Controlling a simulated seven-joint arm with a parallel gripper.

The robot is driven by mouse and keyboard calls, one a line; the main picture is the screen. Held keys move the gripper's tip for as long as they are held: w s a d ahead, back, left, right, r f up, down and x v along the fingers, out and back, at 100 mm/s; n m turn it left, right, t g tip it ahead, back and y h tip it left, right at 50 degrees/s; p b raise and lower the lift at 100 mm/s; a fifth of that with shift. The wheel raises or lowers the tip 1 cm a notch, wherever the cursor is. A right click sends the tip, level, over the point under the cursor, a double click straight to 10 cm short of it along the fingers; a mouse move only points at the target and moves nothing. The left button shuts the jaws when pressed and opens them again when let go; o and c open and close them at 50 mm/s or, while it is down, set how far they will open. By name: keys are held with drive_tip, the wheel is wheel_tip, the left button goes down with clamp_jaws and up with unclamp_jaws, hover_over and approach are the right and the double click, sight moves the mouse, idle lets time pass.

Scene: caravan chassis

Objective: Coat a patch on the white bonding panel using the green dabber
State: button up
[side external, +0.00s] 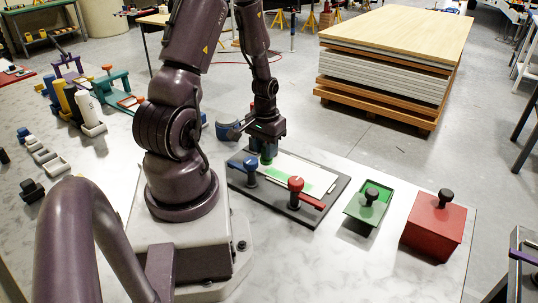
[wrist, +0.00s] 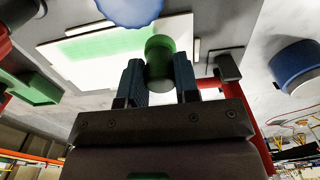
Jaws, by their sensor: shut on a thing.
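The white bonding panel (side external: 291,168) lies flat on a dark base plate (side external: 262,196). Green coating shows on it in the side view, and the wrist view shows a green band (wrist: 108,43) along the white surface (wrist: 72,72). My gripper (side external: 267,150) points down over the panel's far left part. Its blue fingers are shut on the green dabber (wrist: 159,60), which stands between them in the wrist view (wrist: 158,80). In the side view the dabber (side external: 267,158) is at or very near the panel. I cannot tell whether it touches.
Another blue part (side external: 229,130) is behind. A green tray (side external: 371,204) and a red box (side external: 434,226) stand to the right.

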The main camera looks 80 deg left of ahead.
drive_tip(key=shift+r, duration=2.9)
drive_tip(key=shift+d, duration=0.1)
